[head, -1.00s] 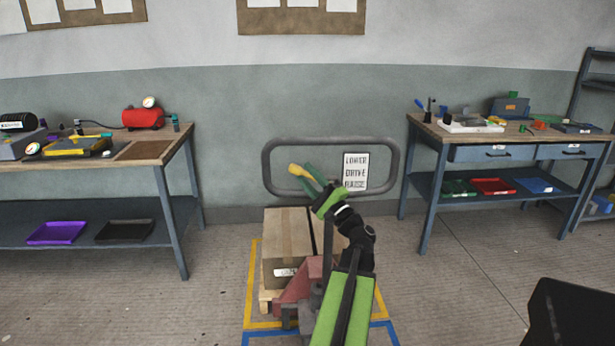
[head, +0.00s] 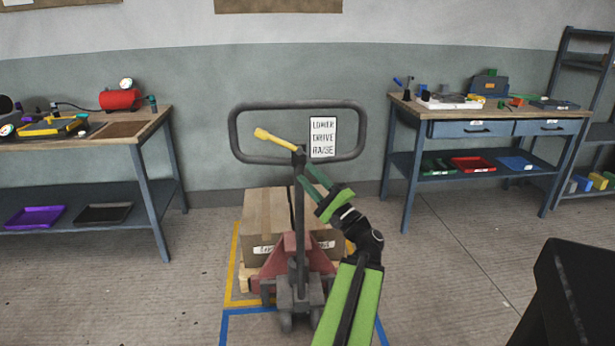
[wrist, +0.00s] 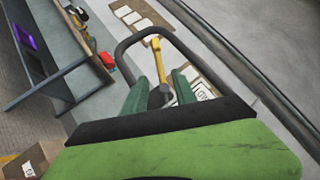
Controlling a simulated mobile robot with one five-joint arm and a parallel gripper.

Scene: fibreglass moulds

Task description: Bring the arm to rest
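My gripper (head: 311,181) is open and empty in the head view, its two dark green fingers apart. It is in front of the pallet truck's upright handle post, below and right of the yellow lever (head: 275,139). The lever points left and slightly up from the top of the post, inside the grey handle loop (head: 232,130). In the wrist view the fingers (wrist: 160,92) stand apart, with the yellow lever (wrist: 158,60) seen beyond the gap between them. My green arm rises from the bottom of the head view, bent at the dark wrist joint.
The red pallet truck (head: 272,272) carries cardboard boxes (head: 262,215) on a pallet inside floor tape. A sign (head: 322,137) reads LOWER, DRIVE, RAISE. Workbenches stand at left (head: 150,190) and right (head: 413,195). Floor between truck and right bench is clear.

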